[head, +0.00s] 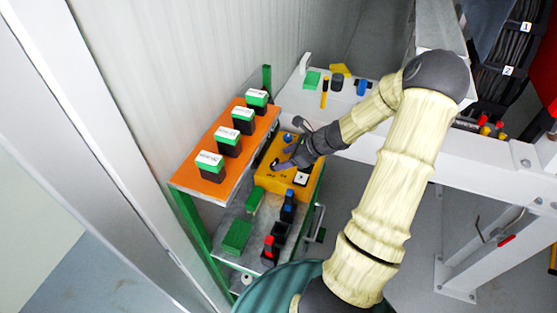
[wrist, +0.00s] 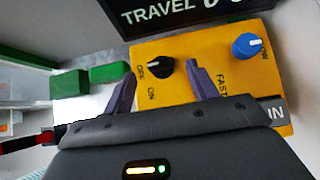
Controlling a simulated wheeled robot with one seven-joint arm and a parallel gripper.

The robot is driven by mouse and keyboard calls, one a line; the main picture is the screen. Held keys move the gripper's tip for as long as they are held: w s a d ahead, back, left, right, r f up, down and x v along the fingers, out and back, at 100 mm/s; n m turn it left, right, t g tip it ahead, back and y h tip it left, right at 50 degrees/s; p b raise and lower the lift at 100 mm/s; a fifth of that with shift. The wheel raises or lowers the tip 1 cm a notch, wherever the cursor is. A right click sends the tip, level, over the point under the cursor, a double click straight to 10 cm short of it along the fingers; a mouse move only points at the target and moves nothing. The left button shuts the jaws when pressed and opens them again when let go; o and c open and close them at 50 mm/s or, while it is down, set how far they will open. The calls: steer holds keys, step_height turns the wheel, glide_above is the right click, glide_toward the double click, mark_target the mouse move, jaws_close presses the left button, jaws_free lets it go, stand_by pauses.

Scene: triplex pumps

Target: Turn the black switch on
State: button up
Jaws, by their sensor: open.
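The black switch (wrist: 166,68) is a round knob on a yellow control box (wrist: 190,47), with OFF and ON printed beside it. The yellow box also shows in the head view (head: 268,181). My gripper (wrist: 160,69) is open, with one dark finger on each side of the black switch. I cannot tell whether either finger touches it, or which way its pointer faces. In the head view my gripper (head: 279,157) reaches over the box from the right and hides much of its top; I cannot make out the black switch there.
A blue knob (wrist: 247,45) sits on the same box, right of the black switch. A black TRAVEL sign (wrist: 185,14) stands behind it. Green blocks (wrist: 107,73) lie to the left. An orange shelf (head: 199,175) with black-and-green blocks flanks the box, against a corrugated wall.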

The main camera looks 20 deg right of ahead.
mark_target(275, 162)
steer(key=shift+x, duration=1.85)
steer(key=c, duration=1)
